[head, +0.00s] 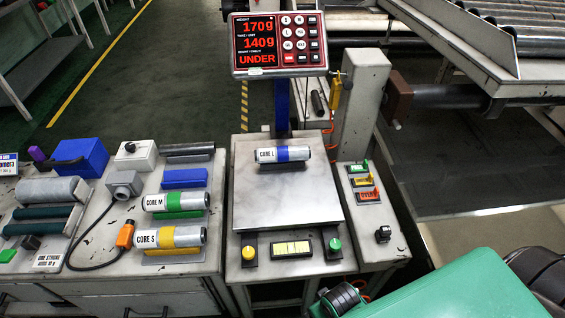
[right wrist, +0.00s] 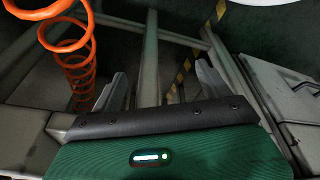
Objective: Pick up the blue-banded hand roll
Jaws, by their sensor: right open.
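The blue-banded hand roll (head: 268,156), labelled CORE L, lies across the upper part of the scale's metal plate (head: 285,205) in the head view. It has a white label, a blue band and dark ends. My right gripper (right wrist: 161,72) is open and empty in the right wrist view, with its two grey fingers apart over the floor and frame bars. The roll does not show in that view. In the head view my green right arm is at the bottom right, well apart from the roll. My left gripper is in neither view.
The scale display (head: 279,44) reads 170g, 140g and UNDER. A green-banded roll (head: 160,202) and a yellow-banded roll (head: 150,237) lie on the left bench. A grey post (head: 360,110) stands right of the scale. An orange coiled hose (right wrist: 75,62) hangs near my right gripper.

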